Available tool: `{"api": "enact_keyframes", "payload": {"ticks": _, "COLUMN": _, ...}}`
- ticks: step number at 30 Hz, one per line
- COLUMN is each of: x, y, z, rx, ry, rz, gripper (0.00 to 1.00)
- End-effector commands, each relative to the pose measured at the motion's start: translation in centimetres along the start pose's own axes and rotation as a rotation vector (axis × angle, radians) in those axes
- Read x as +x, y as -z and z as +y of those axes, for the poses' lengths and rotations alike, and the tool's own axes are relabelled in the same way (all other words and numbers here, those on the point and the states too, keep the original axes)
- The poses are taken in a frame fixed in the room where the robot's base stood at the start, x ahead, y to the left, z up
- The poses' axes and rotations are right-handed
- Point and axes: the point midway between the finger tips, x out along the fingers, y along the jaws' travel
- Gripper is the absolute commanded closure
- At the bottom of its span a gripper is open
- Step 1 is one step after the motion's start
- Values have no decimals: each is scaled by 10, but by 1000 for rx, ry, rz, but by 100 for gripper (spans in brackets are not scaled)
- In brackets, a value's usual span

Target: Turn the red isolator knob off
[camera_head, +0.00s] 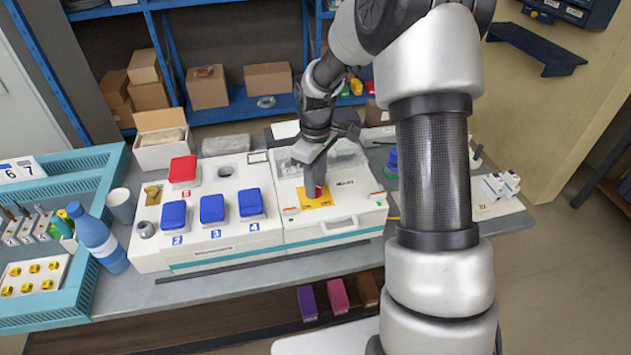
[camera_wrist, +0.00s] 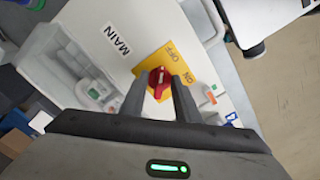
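The red isolator knob (camera_wrist: 158,84) sits on a yellow plate (camera_wrist: 150,67) marked OFF and ON, on the white box labelled MAIN. Its bar lies nearly upright in the wrist view; which mark it points to I cannot tell. My gripper (camera_wrist: 161,82) is open, with one finger on each side of the knob and yellow showing between the fingers and the knob. In the head view, my gripper (camera_head: 315,188) points down at the plate (camera_head: 322,202), and the knob (camera_head: 320,192) is partly hidden by the fingers.
Left of the MAIN box, a white unit (camera_head: 225,240) carries several blue covers (camera_head: 212,209) and one red cover (camera_head: 183,170). A blue bottle (camera_head: 98,240), a grey cup (camera_head: 122,206) and a teal tray (camera_head: 85,290) stand at the left. White parts (camera_head: 495,187) lie at the right.

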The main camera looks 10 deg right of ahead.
Motion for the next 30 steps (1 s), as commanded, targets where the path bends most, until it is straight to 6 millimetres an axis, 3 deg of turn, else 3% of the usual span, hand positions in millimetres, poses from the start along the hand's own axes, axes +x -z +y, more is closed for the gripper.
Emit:
{"api": "enact_keyframes", "payload": {"ticks": 5, "x": -7, "y": 0, "z": 0, "rx": 1, "ry": -1, "rz": 1, "gripper": 71}}
{"api": "enact_keyframes", "payload": {"ticks": 8, "x": -23, "y": 1, "z": 1, "rx": 2, "ry": -3, "rz": 3, "gripper": 71}}
{"api": "enact_keyframes", "payload": {"ticks": 21, "x": -128, "y": 1, "z": 1, "rx": 1, "ry": -3, "rz": 3, "gripper": 71}}
{"api": "enact_keyframes", "payload": {"ticks": 30, "x": -170, "y": 0, "z": 0, "rx": 0, "ry": -2, "rz": 2, "gripper": 71}}
